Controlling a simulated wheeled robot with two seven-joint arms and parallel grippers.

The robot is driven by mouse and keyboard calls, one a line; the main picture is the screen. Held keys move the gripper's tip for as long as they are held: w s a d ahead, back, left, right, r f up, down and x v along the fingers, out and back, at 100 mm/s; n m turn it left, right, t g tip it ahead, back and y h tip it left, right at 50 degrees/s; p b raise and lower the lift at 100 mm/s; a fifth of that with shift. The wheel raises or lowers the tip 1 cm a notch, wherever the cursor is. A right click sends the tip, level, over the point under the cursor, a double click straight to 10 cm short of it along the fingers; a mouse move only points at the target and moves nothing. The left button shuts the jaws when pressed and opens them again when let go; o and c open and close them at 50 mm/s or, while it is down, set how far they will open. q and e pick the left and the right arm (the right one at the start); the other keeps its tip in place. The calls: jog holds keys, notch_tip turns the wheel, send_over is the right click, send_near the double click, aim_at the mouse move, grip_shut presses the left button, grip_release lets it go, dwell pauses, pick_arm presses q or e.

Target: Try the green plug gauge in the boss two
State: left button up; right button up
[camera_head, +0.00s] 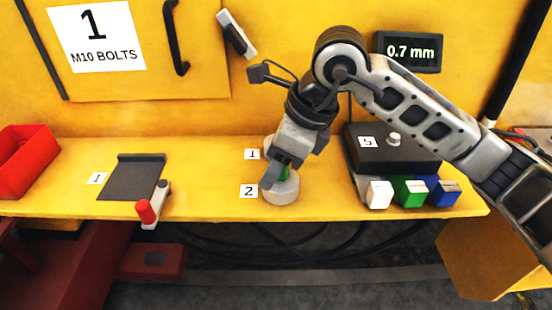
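A round grey boss (281,191) stands on the yellow bench beside the label 2 (249,191). My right gripper (280,175) points down right over this boss. Green of the plug gauge (285,174) shows between its fingers, which appear shut on it. The gauge's lower end meets the top of boss two. How far it sits in the bore is hidden by the finger. Another boss (269,142) beside the label 1 is mostly hidden behind my gripper. My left gripper is not in view.
A dark box labelled 5 (383,160) stands at the right, with white (379,195), green (411,194) and blue (444,194) blocks before it. At the left are a dark plate (132,180), a red-handled tool (146,211) and a red bin (25,160). A display (409,51) reads 0.7 mm.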

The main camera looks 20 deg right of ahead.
jog(key=shift+v, duration=0.95)
pick_arm(q)
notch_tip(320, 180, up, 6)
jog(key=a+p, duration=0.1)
jog(key=p, duration=0.9)
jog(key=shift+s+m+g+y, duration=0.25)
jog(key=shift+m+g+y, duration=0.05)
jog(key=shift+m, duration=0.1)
pick_arm(e)
jog(key=w+a+r+v, duration=0.1)
jog(key=a+v, duration=0.1)
jog(key=v, duration=1)
jog(key=w+a+r+v, duration=0.1)
jog(key=v, duration=1.2)
jog(key=shift+a, duration=0.35)
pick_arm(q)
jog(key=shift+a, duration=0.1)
pick_arm(e)
jog(key=shift+w, duration=0.15)
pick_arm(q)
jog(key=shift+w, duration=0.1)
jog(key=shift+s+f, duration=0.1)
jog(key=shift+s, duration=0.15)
